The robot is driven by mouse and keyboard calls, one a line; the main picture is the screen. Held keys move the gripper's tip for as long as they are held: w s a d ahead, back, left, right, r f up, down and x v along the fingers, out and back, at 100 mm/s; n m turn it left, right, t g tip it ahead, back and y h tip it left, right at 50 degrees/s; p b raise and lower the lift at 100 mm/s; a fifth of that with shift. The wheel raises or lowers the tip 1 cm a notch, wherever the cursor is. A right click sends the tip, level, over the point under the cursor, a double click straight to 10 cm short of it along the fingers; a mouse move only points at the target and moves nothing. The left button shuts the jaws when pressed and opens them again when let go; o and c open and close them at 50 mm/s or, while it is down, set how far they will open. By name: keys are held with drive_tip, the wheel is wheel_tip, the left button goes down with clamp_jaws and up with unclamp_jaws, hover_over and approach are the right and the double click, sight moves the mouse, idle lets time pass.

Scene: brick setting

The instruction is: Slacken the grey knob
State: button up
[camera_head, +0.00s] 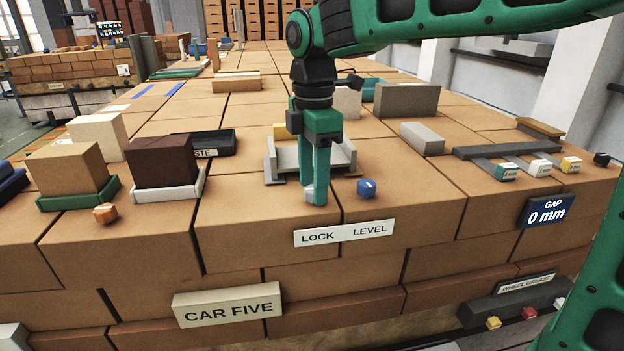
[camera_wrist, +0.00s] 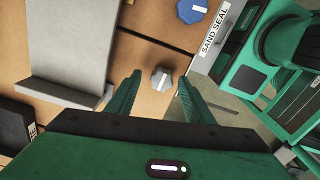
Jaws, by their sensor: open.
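The grey knob (camera_head: 309,194) sits on the brick-coloured top near its front edge, partly hidden by my gripper (camera_head: 316,202) in the head view. In the wrist view the grey knob (camera_wrist: 161,79) shows whole, with a white pointer mark. My gripper (camera_wrist: 159,80) points down and is open. Its fingers lie on either side of the knob in the wrist view, with gaps visible on both sides. A blue knob (camera_head: 366,188) with a white mark sits to the right; it also shows in the wrist view (camera_wrist: 191,10).
A grey cradle (camera_head: 352,165) stands behind the knobs. An orange knob (camera_head: 105,213) and blocks in trays are at left. A LOCK LEVEL plate (camera_head: 344,234) is on the front face. A GAP display (camera_head: 546,210) reads 0 mm. Grey bars (camera_head: 508,148) with small blocks lie at right.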

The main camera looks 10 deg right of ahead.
wheel_tip(320, 180, up, 11)
drive_tip(key=shift+f, duration=0.15)
idle(0.4)
drive_tip(key=d+f+m, duration=0.1)
drive_tip(key=d+m, duration=0.1)
drive_tip(key=d, duration=0.1)
drive_tip(key=s+d+f+m, duration=0.1)
drive_tip(key=d+f+m, duration=0.1)
drive_tip(key=d, duration=0.2)
drive_tip(key=s+d+f+m, duration=0.1)
drive_tip(key=d+f+m, duration=0.1)
drive_tip(key=d, duration=0.2)
drive_tip(key=shift+d+m, duration=0.25)
drive_tip(key=shift+m, duration=0.15)
drive_tip(key=s+d+f+m, duration=1.8)
drive_tip(key=s+d+m, duration=0.1)
drive_tip(key=s+m, duration=0.1)
drive_tip(key=shift+s+f, duration=0.25)
drive_tip(key=shift+s, duration=0.65)
